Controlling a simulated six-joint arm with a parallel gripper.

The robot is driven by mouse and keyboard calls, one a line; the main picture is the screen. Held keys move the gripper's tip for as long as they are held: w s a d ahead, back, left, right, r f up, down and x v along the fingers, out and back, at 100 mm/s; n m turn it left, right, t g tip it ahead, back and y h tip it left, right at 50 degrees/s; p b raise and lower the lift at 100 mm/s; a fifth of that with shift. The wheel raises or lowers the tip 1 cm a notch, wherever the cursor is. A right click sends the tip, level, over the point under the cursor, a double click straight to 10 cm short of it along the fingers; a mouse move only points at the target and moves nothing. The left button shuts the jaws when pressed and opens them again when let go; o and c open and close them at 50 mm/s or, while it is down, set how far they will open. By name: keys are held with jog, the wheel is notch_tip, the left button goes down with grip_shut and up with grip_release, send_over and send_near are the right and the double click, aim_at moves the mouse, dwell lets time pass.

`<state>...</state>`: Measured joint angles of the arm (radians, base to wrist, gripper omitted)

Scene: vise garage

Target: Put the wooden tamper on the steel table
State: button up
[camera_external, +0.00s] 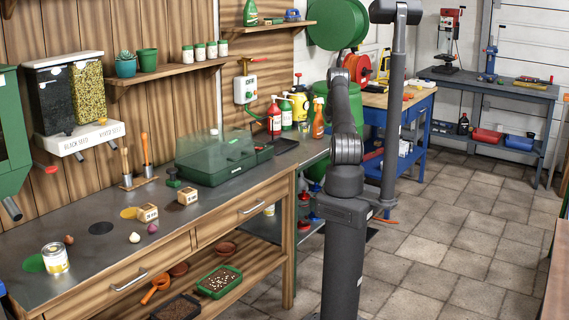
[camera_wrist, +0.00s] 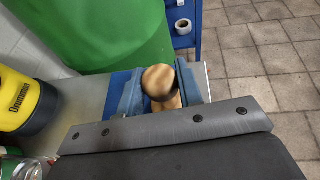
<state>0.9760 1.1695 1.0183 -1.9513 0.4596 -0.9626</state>
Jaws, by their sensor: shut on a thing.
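In the wrist view, my gripper (camera_wrist: 161,92) is shut on the wooden tamper (camera_wrist: 160,79). A round, pale wooden end shows between the two blue-grey fingers, with more wood below it. The grey steel table (camera_wrist: 88,97) shows below and to the left of the fingers. I cannot tell whether the tamper touches it. In the external view, the steel table (camera_external: 313,154) stands beyond the wooden bench, partly behind my arm. My gripper and the tamper are hidden behind my arm there.
A yellow container (camera_wrist: 27,107) stands left of my gripper, and a large green barrel (camera_wrist: 95,30) is behind it. Red (camera_external: 274,117) and orange (camera_external: 318,118) bottles also stand on the steel table. A blue workbench (camera_external: 412,110) is beyond. Tiled floor is open at the right.

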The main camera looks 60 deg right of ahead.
jog(key=o, duration=1.1)
jog(key=shift+f, duration=0.1)
jog(key=shift+r, duration=0.2)
jog(key=v, duration=1.2)
jog(key=shift+f, duration=0.1)
jog(key=x, duration=1.2)
jog(key=shift+d+f, duration=0.1)
jog(key=shift+f, duration=0.15)
jog(key=shift+r, duration=1.3)
